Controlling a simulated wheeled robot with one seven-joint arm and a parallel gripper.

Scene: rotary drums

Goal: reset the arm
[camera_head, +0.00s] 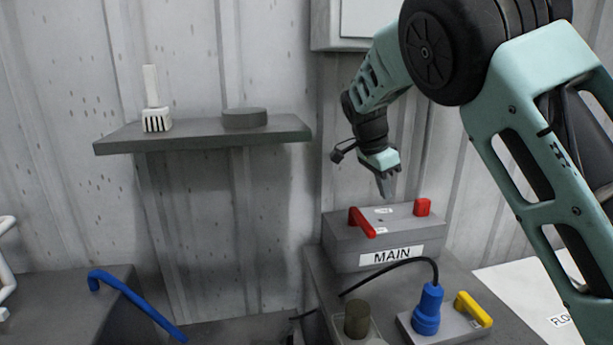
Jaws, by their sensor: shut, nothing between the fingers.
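My arm reaches in from the right and bends down toward the middle right in the head view. My gripper (386,188) points downward with its fingers together and nothing between them. It hangs just above the grey box labelled MAIN (345,250), apart from it as far as I can tell. The box has a red lever (361,222) on its left and a small red block (423,207) on its right, with the fingertips between them in the picture.
A blue plug (428,310) with a black cable and a yellow handle (473,309) stand in front of the box. A dark cylinder (357,319) is beside them. A wall shelf (200,139) holds a white brush (155,105) and a grey disc (244,118). A blue bar (140,303) is lower left.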

